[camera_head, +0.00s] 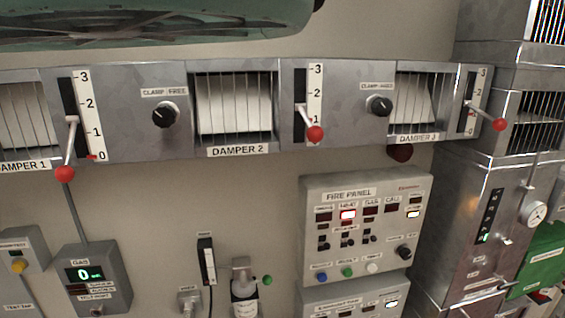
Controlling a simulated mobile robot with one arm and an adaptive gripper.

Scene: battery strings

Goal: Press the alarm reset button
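A grey fire panel (365,233) is on the wall at the lower right of the middle. Along its lower part are a blue button (322,277), a green button (347,271) and a white button (372,267), each with a small label. The labels are too small to read surely, so I cannot tell which is the alarm reset. In the panel's upper row the heat lamp (348,214) is lit, and so is a lamp at its right (413,214). A black knob (404,253) sits at the lower right. My gripper is not in view.
A duct with damper levers (316,133) and black clamp knobs (164,115) runs above the panel. A gas meter (90,274) reading 0 and a yellow-button box (18,266) are at the lower left. A metal cabinet with a gauge (536,213) stands at the right.

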